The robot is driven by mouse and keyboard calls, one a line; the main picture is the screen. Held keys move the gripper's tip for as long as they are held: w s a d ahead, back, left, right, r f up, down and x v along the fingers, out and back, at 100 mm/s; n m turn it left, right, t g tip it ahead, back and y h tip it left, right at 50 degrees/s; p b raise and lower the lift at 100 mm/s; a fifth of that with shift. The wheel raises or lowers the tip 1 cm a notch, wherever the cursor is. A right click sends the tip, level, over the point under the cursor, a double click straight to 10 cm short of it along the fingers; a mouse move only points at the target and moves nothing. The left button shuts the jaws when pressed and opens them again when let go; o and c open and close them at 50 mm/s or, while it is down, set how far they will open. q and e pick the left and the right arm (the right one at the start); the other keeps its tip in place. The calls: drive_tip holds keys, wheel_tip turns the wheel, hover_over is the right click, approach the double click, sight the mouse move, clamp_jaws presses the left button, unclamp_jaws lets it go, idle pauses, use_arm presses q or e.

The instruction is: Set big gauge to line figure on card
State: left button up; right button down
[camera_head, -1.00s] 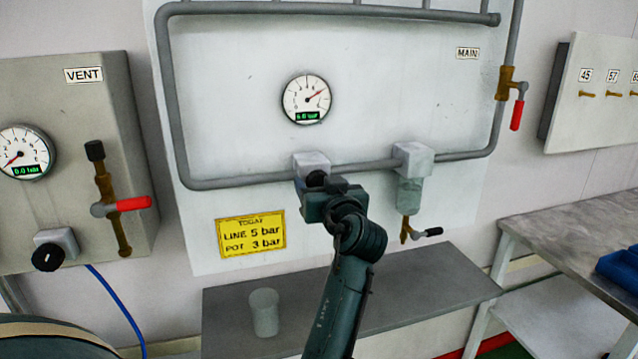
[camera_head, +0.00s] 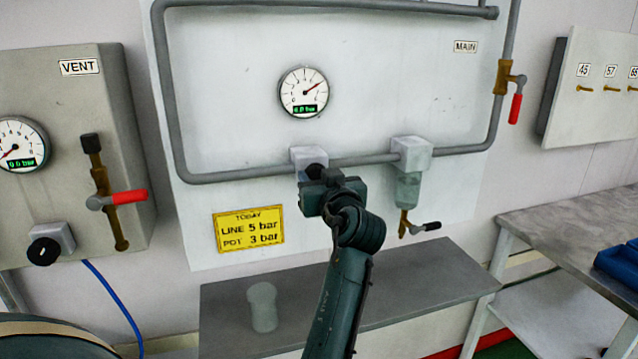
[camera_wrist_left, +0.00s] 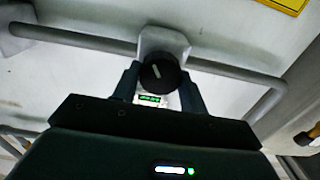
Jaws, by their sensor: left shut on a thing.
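The big gauge (camera_head: 304,92) is a round white dial on the white panel, and its green display reads about 6.0 bar. The yellow card (camera_head: 249,230) says LINE 5 bar and POT 3 bar. Below the gauge, a pale regulator block (camera_head: 309,155) sits on the grey pipe with a black knob (camera_wrist_left: 160,73) facing me. My left gripper (camera_head: 316,183) is shut on this knob, its fingers on either side of it in the left wrist view; the gripper partly hides the knob in the head view. My right gripper is not in view.
A filter bowl (camera_head: 408,188) with a drain lever hangs right of my left gripper. At left, the VENT box (camera_head: 60,110) carries a small gauge (camera_head: 20,145), a red-handled valve and a knob. A cup (camera_head: 262,307) stands on the grey shelf (camera_head: 420,285) below.

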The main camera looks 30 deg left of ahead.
use_arm(q)
drive_tip(key=n+b, duration=0.4)
drive_tip(key=b, duration=0.2)
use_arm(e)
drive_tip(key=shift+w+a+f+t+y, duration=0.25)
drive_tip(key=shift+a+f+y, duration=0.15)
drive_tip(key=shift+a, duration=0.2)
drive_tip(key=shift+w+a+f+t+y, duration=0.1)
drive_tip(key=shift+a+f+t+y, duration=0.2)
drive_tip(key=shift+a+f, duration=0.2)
use_arm(q)
drive_tip(key=o, duration=1)
drive_tip(key=shift+s, duration=0.1)
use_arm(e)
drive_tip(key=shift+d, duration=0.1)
